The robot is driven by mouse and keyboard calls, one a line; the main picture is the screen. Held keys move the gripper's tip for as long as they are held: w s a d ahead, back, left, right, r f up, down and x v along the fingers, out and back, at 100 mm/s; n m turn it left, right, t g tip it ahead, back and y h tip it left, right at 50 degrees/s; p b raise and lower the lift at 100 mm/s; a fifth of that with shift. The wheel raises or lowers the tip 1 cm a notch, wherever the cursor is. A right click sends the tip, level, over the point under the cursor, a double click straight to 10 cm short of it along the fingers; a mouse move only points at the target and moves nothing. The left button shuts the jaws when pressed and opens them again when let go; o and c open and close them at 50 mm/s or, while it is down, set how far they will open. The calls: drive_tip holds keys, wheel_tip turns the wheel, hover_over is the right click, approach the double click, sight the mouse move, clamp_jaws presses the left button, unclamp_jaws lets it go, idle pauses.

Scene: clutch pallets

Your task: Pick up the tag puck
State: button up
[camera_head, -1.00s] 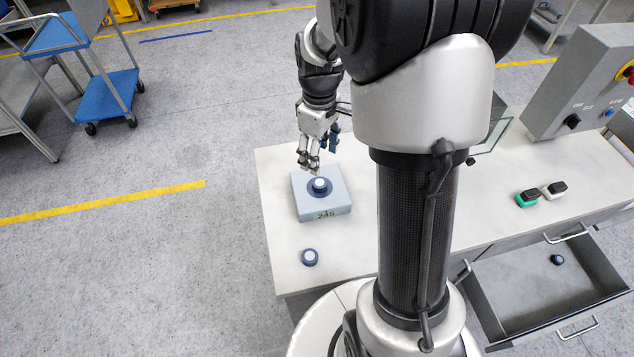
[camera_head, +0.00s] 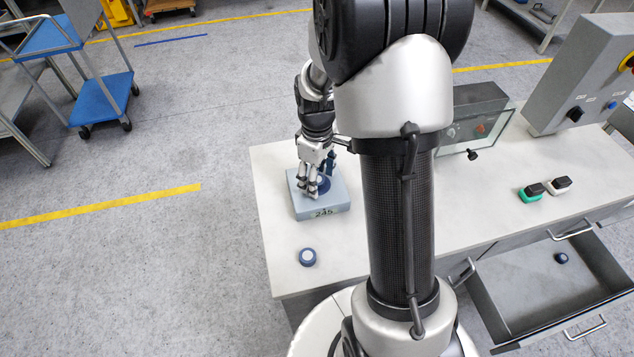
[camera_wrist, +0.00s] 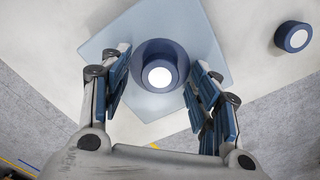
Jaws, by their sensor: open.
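A dark blue puck with a white round top (camera_wrist: 160,74) sits on a pale blue-grey block (camera_wrist: 207,45); the block (camera_head: 335,206) is marked 245 in the head view. A similar blue puck (camera_head: 308,257) lies on the bare table in front of the block and also shows at the upper right of the wrist view (camera_wrist: 293,37). I cannot tell which one is the tag puck. My gripper (camera_head: 313,190) is open above the block. In the wrist view its fingers (camera_wrist: 158,66) stand apart on either side of the block's puck, which in the head view they partly hide.
The pale table (camera_head: 272,190) has free room around the block. An open drawer (camera_head: 520,300) holds a small dark round piece.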

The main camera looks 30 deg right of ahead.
drive_tip(key=shift+c, duration=0.2)
drive_tip(key=c, duration=1)
drive_tip(key=shift+r, duration=0.1)
